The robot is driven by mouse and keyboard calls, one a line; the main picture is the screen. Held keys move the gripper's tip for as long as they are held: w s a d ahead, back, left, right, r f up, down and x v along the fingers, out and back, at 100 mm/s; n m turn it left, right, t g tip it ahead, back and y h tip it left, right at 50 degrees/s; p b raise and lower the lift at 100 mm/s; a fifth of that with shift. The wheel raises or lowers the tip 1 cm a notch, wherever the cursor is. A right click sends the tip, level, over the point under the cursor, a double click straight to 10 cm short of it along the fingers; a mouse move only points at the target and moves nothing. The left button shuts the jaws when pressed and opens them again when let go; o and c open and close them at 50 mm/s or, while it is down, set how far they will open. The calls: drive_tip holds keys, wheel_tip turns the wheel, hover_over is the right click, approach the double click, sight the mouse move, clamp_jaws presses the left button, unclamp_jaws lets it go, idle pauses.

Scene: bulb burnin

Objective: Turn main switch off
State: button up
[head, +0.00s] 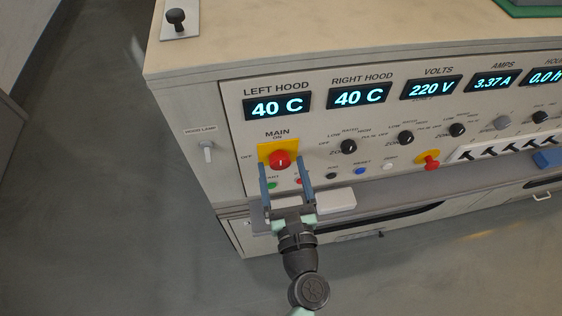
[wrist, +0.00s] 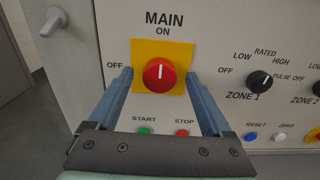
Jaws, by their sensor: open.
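The main switch (head: 280,160) is a red round knob on a yellow plate, at the left of the bench's front panel. In the wrist view the red knob (wrist: 159,75) has its white mark pointing up to ON, with OFF printed at the left of the plate. My gripper (head: 285,172) is open, and its two blue fingers point at the panel, one on each side of the knob. In the wrist view the fingertips (wrist: 159,74) show gaps to the knob on both sides. Whether the tips touch the panel I cannot tell.
Green START (wrist: 144,131) and red STOP (wrist: 182,133) buttons sit just below the plate, between the fingers. A ZONE 1 knob (head: 348,147) is to the right. A hood lamp toggle (head: 207,150) is to the left. Lit displays (head: 277,107) are above. Open floor lies left.

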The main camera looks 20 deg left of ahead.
drive_tip(key=shift+w+a, duration=0.45)
drive_tip(key=shift+w, duration=0.15)
clamp_jaws()
